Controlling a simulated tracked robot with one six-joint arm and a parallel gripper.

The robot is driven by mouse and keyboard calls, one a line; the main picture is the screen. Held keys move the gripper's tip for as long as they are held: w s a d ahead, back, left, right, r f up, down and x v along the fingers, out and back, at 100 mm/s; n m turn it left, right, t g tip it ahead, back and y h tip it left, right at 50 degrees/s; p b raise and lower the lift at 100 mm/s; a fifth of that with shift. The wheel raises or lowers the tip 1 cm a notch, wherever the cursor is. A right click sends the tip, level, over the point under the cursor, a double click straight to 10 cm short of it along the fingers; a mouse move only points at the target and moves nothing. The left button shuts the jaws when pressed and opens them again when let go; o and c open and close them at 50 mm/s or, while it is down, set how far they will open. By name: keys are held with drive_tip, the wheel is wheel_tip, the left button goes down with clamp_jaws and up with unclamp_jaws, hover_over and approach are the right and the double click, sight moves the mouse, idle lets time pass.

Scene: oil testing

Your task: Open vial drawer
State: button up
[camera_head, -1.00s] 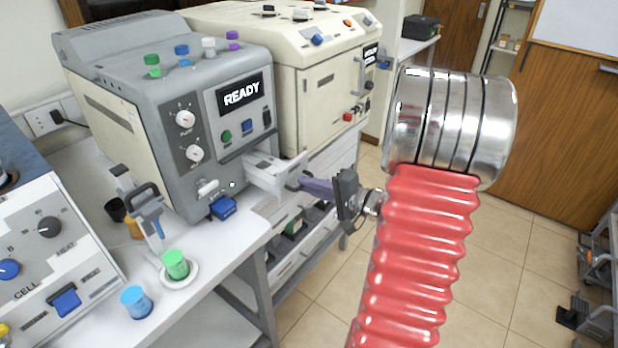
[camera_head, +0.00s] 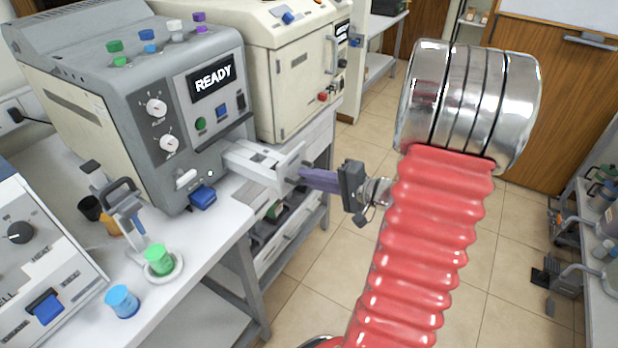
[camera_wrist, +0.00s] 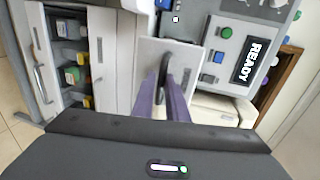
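The vial drawer (camera_head: 255,162) is a pale tray sticking out of the front of the grey machine (camera_head: 135,110), which shows READY. The drawer's front plate (camera_wrist: 150,65) fills the middle of the wrist view, with a dark upright handle (camera_wrist: 168,72) on it. My gripper (camera_head: 300,178) has purple fingers that reach the front plate in the head view. In the wrist view my gripper (camera_wrist: 168,92) has its fingers closed in on both sides of the handle. The drawer's inside is only partly seen.
A green-capped vial (camera_head: 159,260) stands in a white dish, with a blue-capped vial (camera_head: 122,301) beside it. Several coloured vials stand on the machine. A cream machine (camera_head: 290,70) is behind.

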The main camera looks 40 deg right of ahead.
drive_tip(key=o, duration=0.4)
drive_tip(key=shift+s+d+r, duration=0.1)
drive_tip(key=v, duration=1.3)
drive_tip(key=shift+s, duration=0.3)
idle(0.4)
